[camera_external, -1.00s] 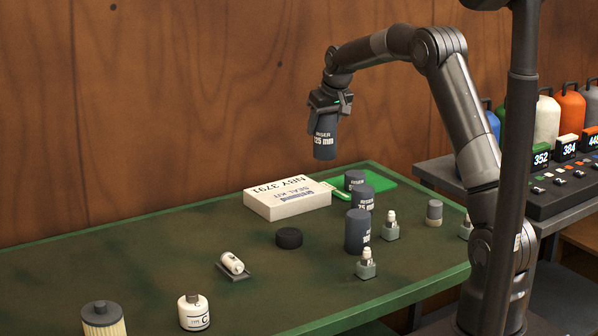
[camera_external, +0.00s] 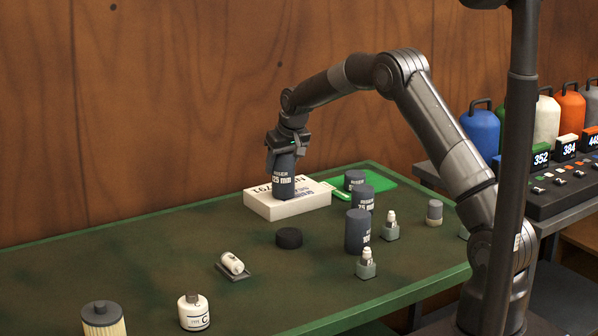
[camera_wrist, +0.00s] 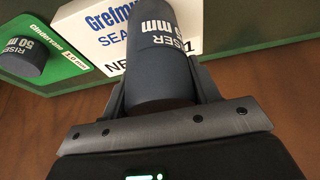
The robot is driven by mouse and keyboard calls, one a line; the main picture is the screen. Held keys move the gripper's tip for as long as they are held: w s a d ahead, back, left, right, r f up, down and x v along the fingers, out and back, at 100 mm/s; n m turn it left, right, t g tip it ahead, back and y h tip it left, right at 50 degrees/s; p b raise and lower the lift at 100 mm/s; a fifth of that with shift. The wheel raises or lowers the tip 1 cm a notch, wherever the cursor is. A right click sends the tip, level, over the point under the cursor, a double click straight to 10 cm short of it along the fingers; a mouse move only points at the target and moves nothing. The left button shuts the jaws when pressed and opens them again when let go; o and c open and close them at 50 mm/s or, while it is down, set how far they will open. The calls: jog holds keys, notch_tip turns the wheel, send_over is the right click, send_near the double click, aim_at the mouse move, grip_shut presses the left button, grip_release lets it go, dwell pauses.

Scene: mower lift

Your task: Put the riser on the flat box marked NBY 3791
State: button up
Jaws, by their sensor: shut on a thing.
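The riser (camera_external: 281,178) is a dark grey cylinder with white lettering, reading RISER and apparently 125 mm. My gripper (camera_external: 289,148) is shut on its upper end and holds it upright, slightly tilted. The flat white box (camera_external: 315,197) marked NBY 3791 lies on the green table, and the riser stands over its top, hiding part of the lettering. Whether the riser's lower end touches the box I cannot tell. In the wrist view the riser (camera_wrist: 160,65) is between the fingers, with the box (camera_wrist: 90,22) behind it.
Other dark risers (camera_external: 357,231) stand right of the box, one on a green mat (camera_external: 376,181). A black puck (camera_external: 289,238), small parts in grey holders (camera_external: 366,268) and a white bottle (camera_external: 194,311) are nearer the front. The table's left middle is clear.

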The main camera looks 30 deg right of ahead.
jog(key=shift+f, duration=0.1)
jog(key=o, duration=1.3)
jog(key=shift+c, duration=0.2)
